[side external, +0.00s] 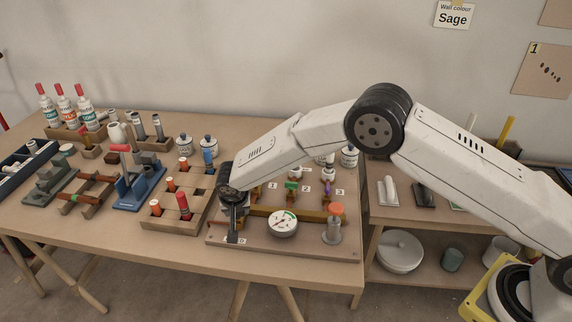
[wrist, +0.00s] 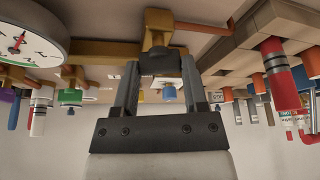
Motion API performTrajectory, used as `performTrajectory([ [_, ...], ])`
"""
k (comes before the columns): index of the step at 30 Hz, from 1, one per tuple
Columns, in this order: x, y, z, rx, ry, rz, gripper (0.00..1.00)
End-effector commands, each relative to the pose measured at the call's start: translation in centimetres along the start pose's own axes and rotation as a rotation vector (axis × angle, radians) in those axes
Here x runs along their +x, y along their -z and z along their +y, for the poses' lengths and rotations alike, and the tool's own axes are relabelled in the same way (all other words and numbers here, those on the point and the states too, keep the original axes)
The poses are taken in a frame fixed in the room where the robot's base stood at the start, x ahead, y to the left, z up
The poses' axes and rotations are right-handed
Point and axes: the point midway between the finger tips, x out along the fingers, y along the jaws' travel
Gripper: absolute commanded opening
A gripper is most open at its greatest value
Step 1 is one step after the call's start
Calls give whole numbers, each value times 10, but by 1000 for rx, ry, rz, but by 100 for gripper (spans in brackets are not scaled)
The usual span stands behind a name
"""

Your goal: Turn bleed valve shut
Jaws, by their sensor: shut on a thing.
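The bleed valve is a dark knob (wrist: 161,63) on a brass fitting (wrist: 157,28), seen between my fingertips in the wrist view. My gripper (wrist: 161,68) is shut on this knob, with one finger on each side. In the side view my gripper (side external: 233,232) points down at the left end of the brass pipe (side external: 278,212) on the wooden board (side external: 290,244). There my wrist and fingers hide the bleed valve, and I cannot tell its handle angle. A round white gauge (side external: 283,223) stands to its right; it also shows in the wrist view (wrist: 30,33).
Numbered valves, including a green one (side external: 292,187) and a purple one (side external: 327,190), stand behind the pipe. An orange-topped cylinder (side external: 334,222) is right of the gauge. A wooden block with red pegs (side external: 172,222) is close on the left. Bottles (side external: 84,107) stand farther back.

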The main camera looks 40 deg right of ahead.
Motion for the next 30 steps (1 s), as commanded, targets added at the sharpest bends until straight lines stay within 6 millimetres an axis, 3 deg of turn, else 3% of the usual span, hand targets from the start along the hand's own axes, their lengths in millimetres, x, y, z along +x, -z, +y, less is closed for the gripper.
performTrajectory([
  [13, 0, 0, -2, 276, -114, -1, 0],
  [30, 0, 0, -2, 327, -134, -1, 0],
])
